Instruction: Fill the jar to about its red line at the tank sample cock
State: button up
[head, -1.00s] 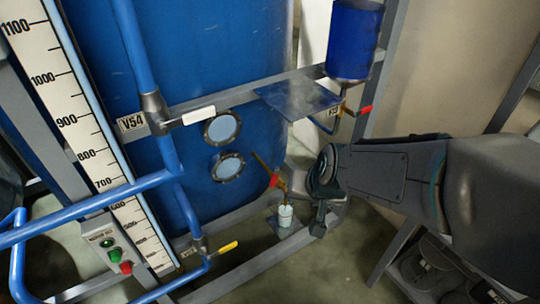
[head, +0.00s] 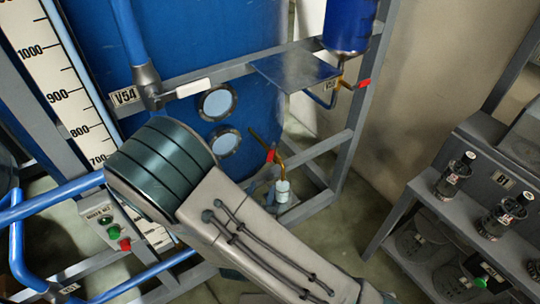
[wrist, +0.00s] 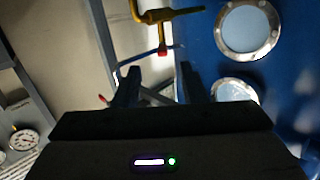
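The small pale jar (head: 282,191) stands upright under the spout of the sample cock (head: 281,168), low at the front of the blue tank (head: 90,50). Its red line and fill level are too small to make out. The cock has a red handle (head: 270,155); whether it is open I cannot tell. In the wrist view my gripper (wrist: 160,75) has its two fingers apart with nothing seen held between them. A yellow pipe with a red part (wrist: 162,52) lies beyond the fingertips. In the head view my forearm hides the gripper.
Two round sight glasses (head: 217,103) sit on the tank left of the cock. A grey plate (head: 295,69) and a red-handled valve (head: 363,84) are above it. The level scale (head: 62,80) is at left.

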aim_at(269, 161)
jog(key=shift+n+t, duration=0.3)
jog(key=shift+t, duration=0.2)
jog(key=p+x, duration=0.1)
jog(key=x, duration=0.7)
jog(key=p+x, duration=0.1)
jog(key=x, duration=0.4)
jog(key=shift+a+r+p, duration=0.1)
jog(key=shift+r+p, duration=0.25)
grip_shut()
